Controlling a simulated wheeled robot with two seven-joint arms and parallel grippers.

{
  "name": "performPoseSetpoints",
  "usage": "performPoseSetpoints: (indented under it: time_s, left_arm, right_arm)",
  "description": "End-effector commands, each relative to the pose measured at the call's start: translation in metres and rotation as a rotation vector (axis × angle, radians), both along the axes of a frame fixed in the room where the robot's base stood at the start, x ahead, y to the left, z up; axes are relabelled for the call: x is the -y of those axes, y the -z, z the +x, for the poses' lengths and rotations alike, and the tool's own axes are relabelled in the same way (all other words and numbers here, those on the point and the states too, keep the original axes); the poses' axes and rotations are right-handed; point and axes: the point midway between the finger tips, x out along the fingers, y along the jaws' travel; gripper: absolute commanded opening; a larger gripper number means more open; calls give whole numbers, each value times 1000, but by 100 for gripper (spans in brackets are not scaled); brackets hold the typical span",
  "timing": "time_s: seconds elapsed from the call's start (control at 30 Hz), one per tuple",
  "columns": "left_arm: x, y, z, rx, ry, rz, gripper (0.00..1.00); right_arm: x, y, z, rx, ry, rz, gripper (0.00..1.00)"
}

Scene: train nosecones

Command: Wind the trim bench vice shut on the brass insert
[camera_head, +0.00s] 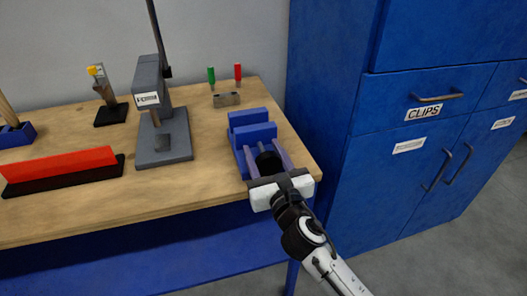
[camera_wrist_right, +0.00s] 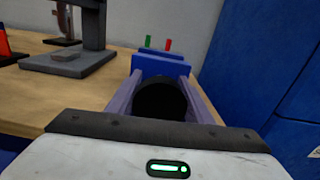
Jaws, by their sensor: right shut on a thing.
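The blue bench vice (camera_head: 252,131) stands at the right front corner of the wooden bench; it also shows in the right wrist view (camera_wrist_right: 160,66). Its two blue jaw blocks lie one behind the other, and I cannot make out the gap between them. A round black knob (camera_head: 267,164) is at its front, and shows large in the right wrist view (camera_wrist_right: 160,100). My right gripper (camera_head: 266,157) reaches in from the front, with one finger on each side of the knob, shut on it. I cannot make out the brass insert. My left gripper is not in view.
A grey press (camera_head: 163,135) stands left of the vice. A small block (camera_head: 227,99) and green (camera_head: 211,75) and red (camera_head: 238,72) handles are behind it. A red bar (camera_head: 65,163) lies at left. Blue cabinets (camera_head: 400,130) stand close on the right.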

Motion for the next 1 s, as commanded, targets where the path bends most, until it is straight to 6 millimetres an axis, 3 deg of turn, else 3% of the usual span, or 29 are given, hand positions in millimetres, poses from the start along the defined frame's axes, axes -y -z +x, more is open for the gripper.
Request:
performPoseSetpoints:
  time_s: [0.6,1.0]
  left_arm:
    - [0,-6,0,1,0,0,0]
    - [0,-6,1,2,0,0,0]
  right_arm:
    - [1,1,0,-133,1,405,24]
    - [1,2,0,-172,0,516,24]
